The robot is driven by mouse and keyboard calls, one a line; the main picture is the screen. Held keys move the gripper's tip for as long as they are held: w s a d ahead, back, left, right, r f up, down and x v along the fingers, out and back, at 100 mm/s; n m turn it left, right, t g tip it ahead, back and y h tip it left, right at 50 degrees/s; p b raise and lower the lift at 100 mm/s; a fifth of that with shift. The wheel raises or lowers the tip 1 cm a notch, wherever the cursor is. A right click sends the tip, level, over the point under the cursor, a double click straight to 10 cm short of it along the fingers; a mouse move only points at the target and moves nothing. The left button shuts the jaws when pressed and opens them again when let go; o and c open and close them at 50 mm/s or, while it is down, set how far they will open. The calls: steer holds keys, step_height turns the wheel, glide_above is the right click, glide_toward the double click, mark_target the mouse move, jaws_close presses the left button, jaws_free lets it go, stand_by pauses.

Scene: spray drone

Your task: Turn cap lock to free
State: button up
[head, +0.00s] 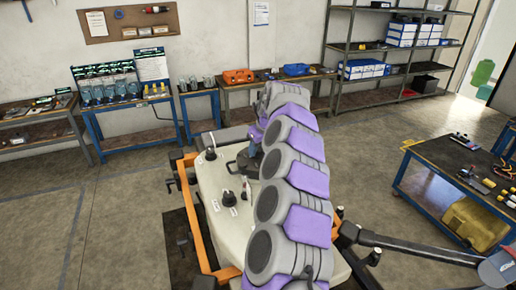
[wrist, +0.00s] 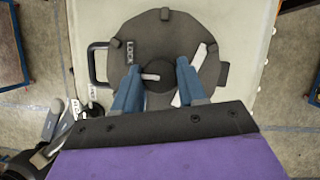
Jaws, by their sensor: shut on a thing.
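In the wrist view a dark round cap (wrist: 150,35) sits on top of the cream tank (wrist: 242,20). At its middle is a black lock knob (wrist: 160,72) with a white pointer line directed left. A "LOCK" label (wrist: 129,52) is on the cap's upper left. A white strip (wrist: 192,75) lies on the right side of the cap. My gripper (wrist: 158,67) has its blue fingers on either side of the knob and is shut on it. In the head view the cap (head: 240,165) is partly hidden behind my arm.
The tank (head: 210,180) sits in an orange frame (head: 205,250) with a dark arm reaching right. Smaller black caps (head: 228,198) stand on the tank. A blue-framed bench (head: 430,190) is at the right; benches and shelves line the back wall. Floor at the left is clear.

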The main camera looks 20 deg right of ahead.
steer(key=shift+n, duration=0.3)
steer(key=o, duration=1.1)
steer(key=shift+c, duration=0.2)
steer(key=v, duration=1.2)
steer(key=shift+d, duration=0.2)
steer(key=shift+f, duration=0.1)
